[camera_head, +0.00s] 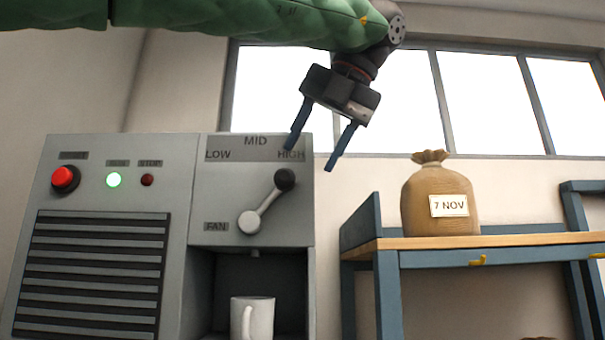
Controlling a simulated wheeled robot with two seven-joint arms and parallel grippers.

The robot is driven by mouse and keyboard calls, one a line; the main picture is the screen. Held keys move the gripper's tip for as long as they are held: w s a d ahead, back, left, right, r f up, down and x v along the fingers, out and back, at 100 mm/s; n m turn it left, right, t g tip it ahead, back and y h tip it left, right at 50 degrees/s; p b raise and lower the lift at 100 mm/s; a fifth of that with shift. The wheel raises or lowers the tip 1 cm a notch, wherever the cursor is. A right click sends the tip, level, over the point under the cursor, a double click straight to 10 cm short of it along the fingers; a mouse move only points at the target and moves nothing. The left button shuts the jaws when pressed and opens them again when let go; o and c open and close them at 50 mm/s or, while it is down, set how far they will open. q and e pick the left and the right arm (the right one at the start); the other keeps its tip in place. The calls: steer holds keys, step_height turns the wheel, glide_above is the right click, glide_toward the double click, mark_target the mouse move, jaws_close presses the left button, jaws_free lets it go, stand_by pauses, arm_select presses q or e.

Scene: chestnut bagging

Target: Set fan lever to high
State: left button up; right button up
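The fan lever (265,205) is a light grey arm with a black knob (285,179), on the upper right panel of a grey machine (120,165). It pivots at its round lower end by the FAN label and tilts up and right, with the knob just below the HIGH mark. LOW and MID marks (255,142) stand to the left of HIGH. My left gripper (312,153) is open and empty, its two dark blue fingers pointing down and left, above and to the right of the knob. It appears apart from the knob. My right gripper is not in view.
A white mug (252,318) stands in the machine's recess below the lever. A tied sack (440,200) labelled 7 NOV sits on a blue-framed bench (520,239) at right.

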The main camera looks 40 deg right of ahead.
arm_select(q)
steer(key=shift+v, duration=0.9)
steer(key=shift+a+r, duration=0.1)
steer(key=shift+r, duration=0.05)
